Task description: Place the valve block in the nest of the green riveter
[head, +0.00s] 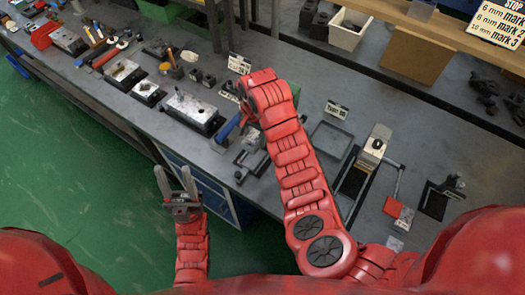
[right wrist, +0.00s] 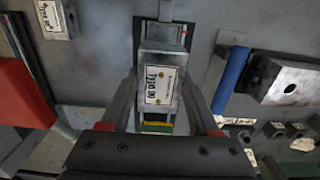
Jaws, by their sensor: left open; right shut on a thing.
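My right gripper (right wrist: 160,105) is shut on a grey block with a white label (right wrist: 160,78), which I take for the valve block. A finger lies along each side of it. A green and yellow striped part (right wrist: 158,127) shows just below the block; I cannot tell whether they touch. In the head view, my red right arm hides this gripper. My left gripper (head: 176,180) is open and empty in front of the bench.
A blue handle (right wrist: 232,72) and a silver block (right wrist: 290,82) lie right of the gripper in the wrist view. A device with a pale block (head: 375,143) and a grey tray (head: 331,139) stand right of my arm. Tools crowd the bench's left part; shelves line the back.

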